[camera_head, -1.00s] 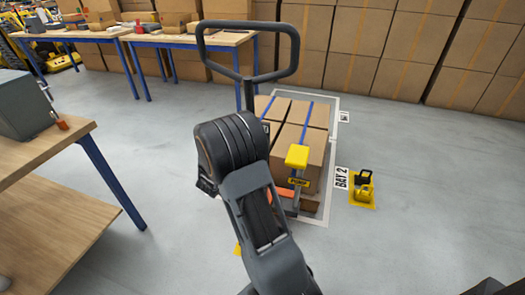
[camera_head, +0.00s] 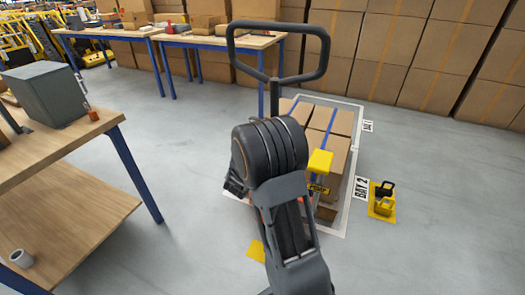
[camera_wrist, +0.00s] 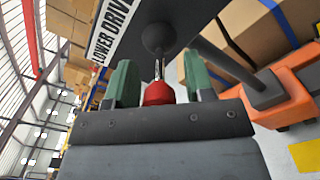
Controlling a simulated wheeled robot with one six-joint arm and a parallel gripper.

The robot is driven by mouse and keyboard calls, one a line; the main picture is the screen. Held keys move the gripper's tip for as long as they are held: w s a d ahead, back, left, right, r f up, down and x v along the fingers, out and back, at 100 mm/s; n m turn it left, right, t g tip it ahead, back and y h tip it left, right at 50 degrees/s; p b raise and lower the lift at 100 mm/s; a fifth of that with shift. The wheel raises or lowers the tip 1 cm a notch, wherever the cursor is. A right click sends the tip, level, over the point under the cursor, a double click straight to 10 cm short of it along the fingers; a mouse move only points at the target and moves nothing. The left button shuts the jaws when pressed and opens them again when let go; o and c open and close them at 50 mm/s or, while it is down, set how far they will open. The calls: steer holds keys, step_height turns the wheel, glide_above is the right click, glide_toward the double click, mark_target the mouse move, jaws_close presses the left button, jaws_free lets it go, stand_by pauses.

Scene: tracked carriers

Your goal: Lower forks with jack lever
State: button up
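In the wrist view a red knob (camera_wrist: 158,93) sits on a thin metal stem below a black boot (camera_wrist: 158,38). A dark plate beside it carries a white label (camera_wrist: 112,28) reading "LOWER DRIV…", cut off. My gripper (camera_wrist: 160,84) is open, its green fingers either side of the red knob with a small gap on each side. In the head view the jack's black loop handle (camera_head: 280,78) stands upright before a load of cartons (camera_head: 332,122). A yellow block (camera_head: 320,163) with a "PUMP" label stands beside them. My arm hides the lever and most of my gripper there.
A wooden bench (camera_head: 62,150) with a grey box (camera_head: 47,93) stands close on the left. More benches (camera_head: 215,40) and stacked cartons line the back. A yellow device (camera_head: 382,200) lies on the floor right of the "BAY 2" sign (camera_head: 361,189). Floor at right is clear.

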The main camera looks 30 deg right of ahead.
steer(key=shift+o, duration=0.2)
steer(key=shift+a, duration=0.1)
steer(key=shift+s+a, duration=0.25)
steer(key=shift+a, duration=0.2)
steer(key=p+v, duration=0.1)
steer(key=v, duration=1.1)
steer(key=shift+s+a, duration=0.25)
steer(key=shift+a, duration=0.05)
